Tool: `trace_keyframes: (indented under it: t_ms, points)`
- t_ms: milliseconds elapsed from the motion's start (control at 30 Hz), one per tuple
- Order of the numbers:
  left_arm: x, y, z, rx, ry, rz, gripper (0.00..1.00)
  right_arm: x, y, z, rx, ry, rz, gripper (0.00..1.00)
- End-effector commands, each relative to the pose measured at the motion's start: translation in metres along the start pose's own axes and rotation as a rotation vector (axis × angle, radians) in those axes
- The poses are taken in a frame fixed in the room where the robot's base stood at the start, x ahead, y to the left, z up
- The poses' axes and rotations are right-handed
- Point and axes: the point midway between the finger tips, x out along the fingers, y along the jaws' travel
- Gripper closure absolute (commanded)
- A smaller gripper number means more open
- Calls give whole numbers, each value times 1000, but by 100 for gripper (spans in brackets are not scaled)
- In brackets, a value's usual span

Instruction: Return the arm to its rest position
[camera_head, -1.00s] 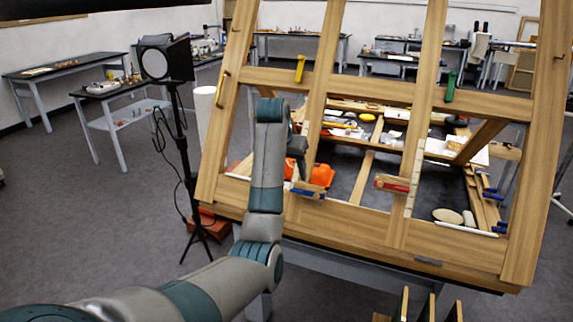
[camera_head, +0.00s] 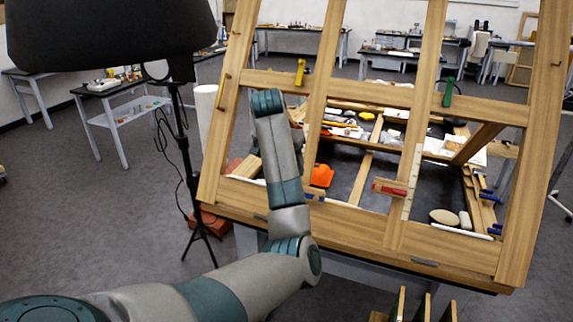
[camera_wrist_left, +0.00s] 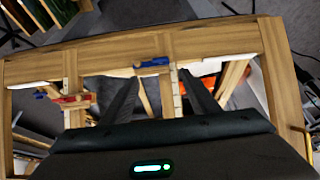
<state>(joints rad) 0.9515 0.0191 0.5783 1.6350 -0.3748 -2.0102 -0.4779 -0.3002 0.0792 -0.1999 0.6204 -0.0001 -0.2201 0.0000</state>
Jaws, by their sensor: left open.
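My left arm (camera_head: 285,185) comes in from the lower left in the head view and rises in front of a tilted wooden frame (camera_head: 345,218). Its wrist end is at the frame's left opening. The gripper itself is mostly hidden behind the wrist there. In the left wrist view my left gripper (camera_wrist_left: 160,85) has its two dark fingers spread apart with nothing held between them. The frame's wooden rail (camera_wrist_left: 215,42) crosses beyond the fingertips. My right gripper is not seen.
Clamps sit on the frame, among them a red one (camera_head: 389,189) and a green one (camera_head: 448,92). An orange object (camera_head: 321,175) lies behind the left opening. A black stand (camera_head: 185,170) is left of the frame. A large dark shape (camera_head: 110,35) covers the upper left.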

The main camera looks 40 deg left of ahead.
Motion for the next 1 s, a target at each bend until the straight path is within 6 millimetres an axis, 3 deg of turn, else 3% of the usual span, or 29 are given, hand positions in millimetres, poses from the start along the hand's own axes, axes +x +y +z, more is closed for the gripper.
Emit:
trace_keyframes:
  t_ms: [433,567,667,767,867,1000]
  points:
    - [0,0,0,0,0,0,45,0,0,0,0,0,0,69]
    - [9,0,2,5,-3,-7,45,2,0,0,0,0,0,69]
    - [29,2,8,20,-11,-22,45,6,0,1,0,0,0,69]
    - [62,5,18,49,-22,-49,45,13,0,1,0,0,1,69]
    - [109,9,34,86,-34,-82,45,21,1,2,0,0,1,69]
    - [186,19,68,152,-52,-122,45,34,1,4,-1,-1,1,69]
